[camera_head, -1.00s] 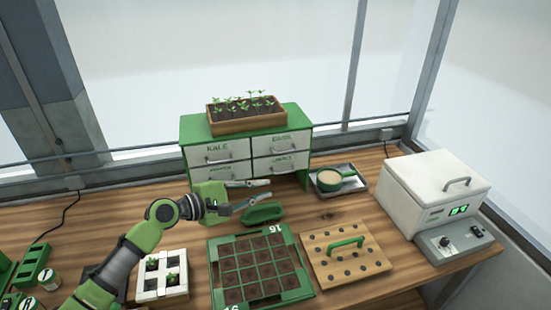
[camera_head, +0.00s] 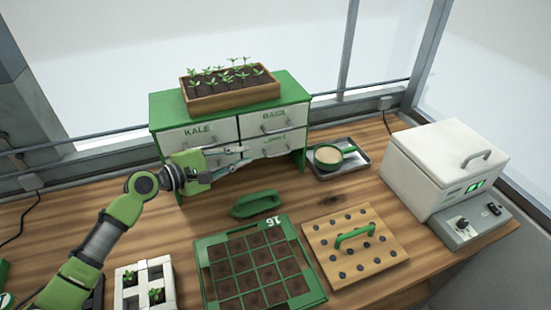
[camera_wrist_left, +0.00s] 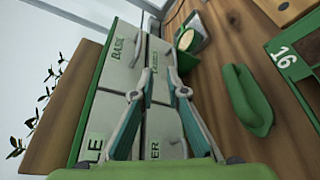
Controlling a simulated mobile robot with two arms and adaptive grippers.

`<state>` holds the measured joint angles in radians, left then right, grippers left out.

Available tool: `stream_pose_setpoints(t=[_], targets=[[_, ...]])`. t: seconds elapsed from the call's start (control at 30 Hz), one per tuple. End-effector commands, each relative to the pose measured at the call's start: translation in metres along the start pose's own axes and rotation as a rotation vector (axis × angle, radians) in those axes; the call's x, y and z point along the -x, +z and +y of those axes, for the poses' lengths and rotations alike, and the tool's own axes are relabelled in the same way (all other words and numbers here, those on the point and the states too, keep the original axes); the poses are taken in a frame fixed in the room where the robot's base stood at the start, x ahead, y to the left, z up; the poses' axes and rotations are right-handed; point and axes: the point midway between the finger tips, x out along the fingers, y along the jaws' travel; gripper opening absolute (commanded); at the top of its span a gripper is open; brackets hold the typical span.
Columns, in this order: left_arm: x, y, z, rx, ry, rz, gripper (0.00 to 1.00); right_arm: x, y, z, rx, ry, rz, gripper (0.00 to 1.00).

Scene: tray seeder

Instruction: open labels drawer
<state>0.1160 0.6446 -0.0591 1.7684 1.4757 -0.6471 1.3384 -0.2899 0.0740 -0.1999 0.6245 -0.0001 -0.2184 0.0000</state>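The labels drawer (camera_head: 290,147) is the lower right of the drawers in a green cabinet (camera_head: 300,90); its white front looks closed. My right gripper is not in view.
A wooden planter (camera_head: 235,95) stands on the cabinet. A seedling tray (camera_head: 210,270), a pegged board (camera_head: 385,255) and a white machine (camera_head: 440,165) occupy the bench.

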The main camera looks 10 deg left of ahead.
Motion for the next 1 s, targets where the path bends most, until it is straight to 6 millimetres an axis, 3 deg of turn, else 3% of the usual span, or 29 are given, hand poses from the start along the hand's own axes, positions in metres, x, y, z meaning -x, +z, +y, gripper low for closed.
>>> stream_pose_setpoints(t=[0.03,0.27,0.47,0.57,1.0], targets=[[-0.003,-0.007,-0.012,0.000,0.000,0.000,0.14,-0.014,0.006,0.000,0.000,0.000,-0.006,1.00],[-0.009,-0.021,-0.033,0.000,0.000,0.000,0.14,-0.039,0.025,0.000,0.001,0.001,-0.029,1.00],[-0.015,-0.022,-0.033,0.001,0.002,-0.001,0.14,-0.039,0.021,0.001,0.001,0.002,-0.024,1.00],[-0.028,-0.020,-0.031,0.003,0.003,-0.002,0.14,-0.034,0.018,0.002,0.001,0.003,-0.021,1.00],[-0.118,-0.021,-0.032,0.003,0.001,-0.001,0.14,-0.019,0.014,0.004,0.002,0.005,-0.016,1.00]])
